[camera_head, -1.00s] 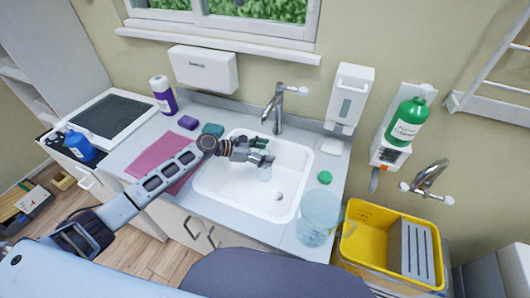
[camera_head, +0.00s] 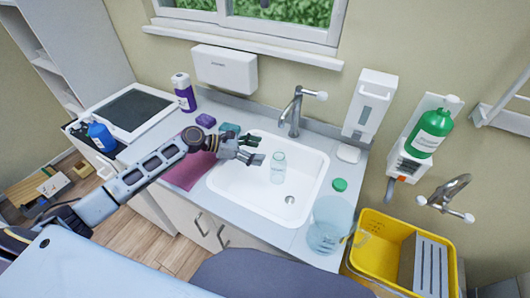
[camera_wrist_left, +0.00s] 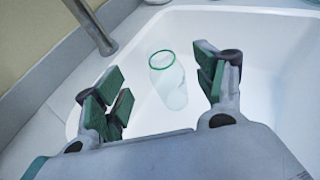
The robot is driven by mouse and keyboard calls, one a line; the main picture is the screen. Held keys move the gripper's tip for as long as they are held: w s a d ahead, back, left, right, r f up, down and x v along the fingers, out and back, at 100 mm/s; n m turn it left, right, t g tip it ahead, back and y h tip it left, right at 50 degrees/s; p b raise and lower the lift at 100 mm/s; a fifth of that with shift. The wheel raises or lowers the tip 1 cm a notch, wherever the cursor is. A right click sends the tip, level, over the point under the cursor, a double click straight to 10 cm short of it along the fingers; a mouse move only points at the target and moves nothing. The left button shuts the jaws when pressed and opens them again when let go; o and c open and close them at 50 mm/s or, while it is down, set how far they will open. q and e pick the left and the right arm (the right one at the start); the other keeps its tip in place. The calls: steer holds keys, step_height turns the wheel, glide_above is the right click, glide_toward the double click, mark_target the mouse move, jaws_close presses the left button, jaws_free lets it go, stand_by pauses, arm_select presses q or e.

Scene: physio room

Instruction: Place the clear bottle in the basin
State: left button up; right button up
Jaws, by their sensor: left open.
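The clear bottle (camera_head: 278,167) stands in the white basin (camera_head: 240,193), towards its back middle, left of the drain. It has a greenish rim and also shows in the left wrist view (camera_wrist_left: 169,84), between and beyond the fingers. My left gripper (camera_head: 262,152) is open and empty, to the left of the bottle and apart from it, over the basin's left part. In the left wrist view its green-padded fingers (camera_wrist_left: 160,98) are spread wide. My right gripper is not in view.
A tap (camera_head: 295,110) rises behind the basin. A clear jug (camera_head: 328,226) and a green lid (camera_head: 340,185) are to its right. A pink cloth (camera_head: 188,172), a purple block (camera_head: 205,121) and a teal sponge (camera_head: 229,128) lie to its left. A yellow bin (camera_head: 375,250) stands at the right.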

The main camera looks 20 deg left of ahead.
arm_select(q)
steer(key=shift+v, duration=1.1)
